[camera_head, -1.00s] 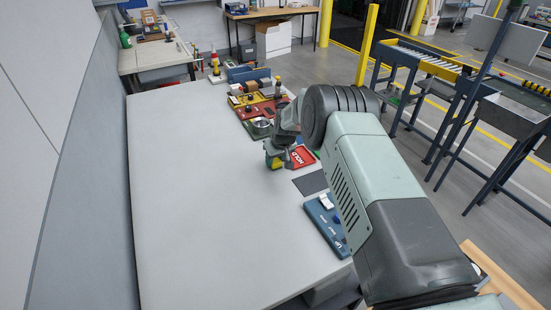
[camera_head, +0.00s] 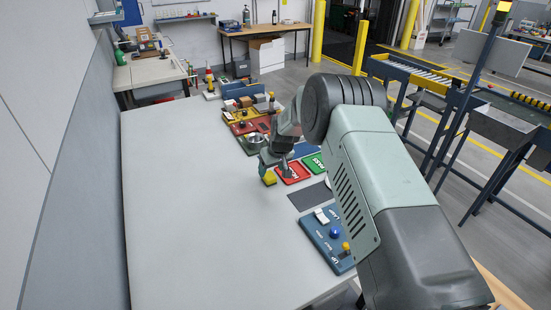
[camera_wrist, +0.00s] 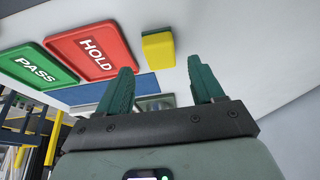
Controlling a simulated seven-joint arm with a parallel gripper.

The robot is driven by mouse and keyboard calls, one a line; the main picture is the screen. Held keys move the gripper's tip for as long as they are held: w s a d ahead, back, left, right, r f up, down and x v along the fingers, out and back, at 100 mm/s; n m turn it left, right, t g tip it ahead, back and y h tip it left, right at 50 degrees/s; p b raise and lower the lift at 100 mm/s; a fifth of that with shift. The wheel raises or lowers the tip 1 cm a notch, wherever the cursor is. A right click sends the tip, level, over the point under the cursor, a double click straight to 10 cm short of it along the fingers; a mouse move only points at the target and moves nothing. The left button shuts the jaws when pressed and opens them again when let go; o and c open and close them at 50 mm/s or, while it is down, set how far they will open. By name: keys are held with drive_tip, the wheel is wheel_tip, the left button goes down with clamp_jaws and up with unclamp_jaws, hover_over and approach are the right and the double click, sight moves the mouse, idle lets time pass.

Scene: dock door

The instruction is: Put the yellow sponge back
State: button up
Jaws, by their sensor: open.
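The yellow sponge (camera_head: 269,178) stands on the pale tabletop just left of the red HOLD tray (camera_head: 292,173), outside it. In the wrist view the sponge (camera_wrist: 158,46) shows just past my fingertips, in line with the gap between them, and beside the red HOLD tray (camera_wrist: 95,50). My gripper (camera_wrist: 158,64) is open, with nothing between its two green fingers. In the head view my gripper (camera_head: 276,168) is close to the sponge, partly hidden by its own wrist.
The green PASS tray (camera_head: 315,162) lies right of HOLD. A blue panel with buttons (camera_head: 330,240) is nearer, and a dark mat (camera_head: 309,196) lies between. The table's left side (camera_head: 190,220) is clear.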

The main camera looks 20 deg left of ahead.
drive_tip(key=v, duration=0.8)
drive_tip(key=s+d+r+m+t+h, duration=0.1)
drive_tip(key=s+d+r, duration=0.4)
drive_tip(key=r, duration=0.4)
drive_tip(key=s+d+r+m, duration=0.1)
drive_tip(key=s+d+r, duration=0.2)
drive_tip(key=d+r, duration=0.5)
drive_tip(key=s+d+r+m+t+h, duration=0.1)
drive_tip(key=s+d+r, duration=0.35)
drive_tip(key=r, duration=0.55)
drive_tip(key=s+d+r+m, duration=0.1)
drive_tip(key=s+d, duration=0.3)
drive_tip(key=s, duration=0.4)
drive_tip(key=s+d+r+m, duration=0.1)
drive_tip(key=s+d+m, duration=0.1)
drive_tip(key=s+d, duration=0.3)
drive_tip(key=s+d+r+m+h, duration=0.1)
drive_tip(key=s+d, duration=0.4)
drive_tip(key=s, duration=0.7)
drive_tip(key=shift+s+r+m+t, duration=0.3)
drive_tip(key=shift+s+m, duration=0.1)
drive_tip(key=shift+m, duration=0.4)
